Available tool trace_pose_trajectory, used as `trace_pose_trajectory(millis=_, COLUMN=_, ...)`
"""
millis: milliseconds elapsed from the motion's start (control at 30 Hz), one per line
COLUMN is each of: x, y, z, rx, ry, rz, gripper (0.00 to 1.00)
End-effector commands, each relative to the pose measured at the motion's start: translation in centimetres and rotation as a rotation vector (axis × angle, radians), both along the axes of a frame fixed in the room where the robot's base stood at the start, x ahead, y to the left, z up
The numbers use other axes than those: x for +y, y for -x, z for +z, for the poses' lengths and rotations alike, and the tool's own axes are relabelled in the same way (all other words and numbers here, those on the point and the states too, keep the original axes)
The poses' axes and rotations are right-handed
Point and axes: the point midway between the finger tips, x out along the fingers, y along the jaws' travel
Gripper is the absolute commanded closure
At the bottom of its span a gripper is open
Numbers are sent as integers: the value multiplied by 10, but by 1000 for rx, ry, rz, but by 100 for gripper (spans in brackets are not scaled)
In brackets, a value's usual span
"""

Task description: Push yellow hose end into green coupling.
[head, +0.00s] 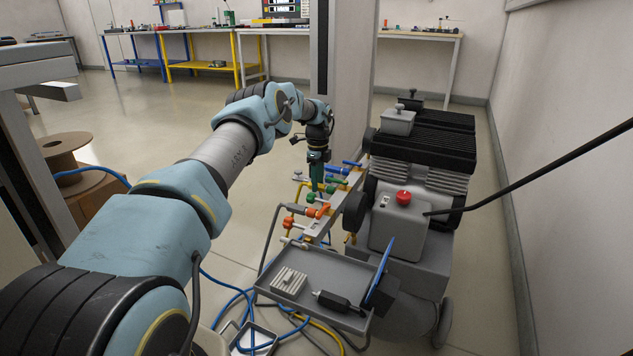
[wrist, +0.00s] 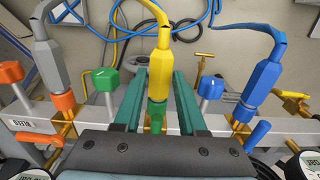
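In the wrist view, the yellow hose end (wrist: 160,66) stands upright between the two teal fingers of my gripper (wrist: 161,82). In the head view, my gripper (head: 317,178) points down over the manifold. The fingers hide the hose end there.
A grey hose end (wrist: 49,62) stands left and a blue hose end (wrist: 262,84) right on the manifold. Green (wrist: 105,79) and blue (wrist: 211,87) valve knobs flank my fingers closely. The compressor (head: 407,215) is right of the manifold; a grey tray (head: 330,272) is in front.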

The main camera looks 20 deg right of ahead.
Motion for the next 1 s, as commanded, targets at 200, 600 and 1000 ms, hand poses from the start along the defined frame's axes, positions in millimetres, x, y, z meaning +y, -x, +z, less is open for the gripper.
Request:
trace_pose_trajectory(millis=200, x=0, y=0, z=0, rx=0, ry=0, rz=0, gripper=34)
trace_pose_trajectory(millis=600, x=0, y=-1, z=12, rx=-3, ry=1, rz=0, gripper=32)
trace_pose_trajectory(millis=1000, x=0, y=-1, z=86, rx=-2, ry=1, rz=0, gripper=32)
